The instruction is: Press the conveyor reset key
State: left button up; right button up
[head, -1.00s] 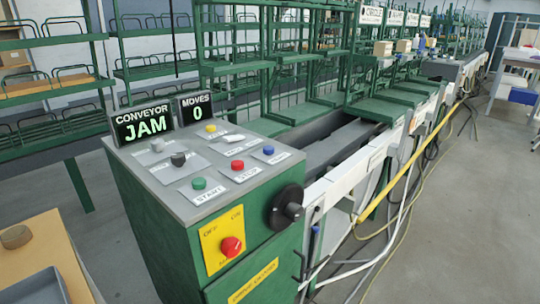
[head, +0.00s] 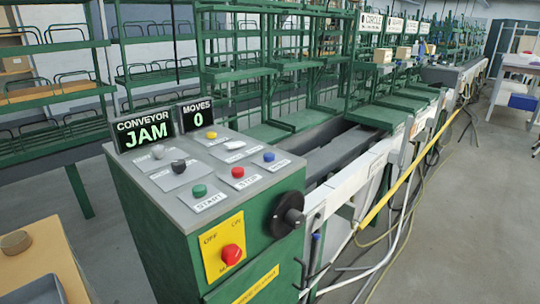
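The green control console (head: 160,225) stands in the middle left, with a grey sloped top (head: 240,203). On it are a green button (head: 199,190) labelled START, a red button (head: 238,172) labelled STOP, a blue button (head: 269,156) and a yellow button (head: 211,135). The labels by the blue and yellow buttons are too small to read, so I cannot tell which key is reset. A white control (head: 234,145), a black knob (head: 178,166) and a light grey one (head: 158,152) also sit there. The conveyor display (head: 145,131) reads JAM. Neither gripper is in view.
The moves display (head: 197,115) reads 0. A red knob (head: 232,254) on a yellow OFF/ON plate and a black handwheel (head: 287,216) project from the console. The conveyor (head: 345,150) runs back right. A tan table (head: 55,245) stands front left; grey floor lies right.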

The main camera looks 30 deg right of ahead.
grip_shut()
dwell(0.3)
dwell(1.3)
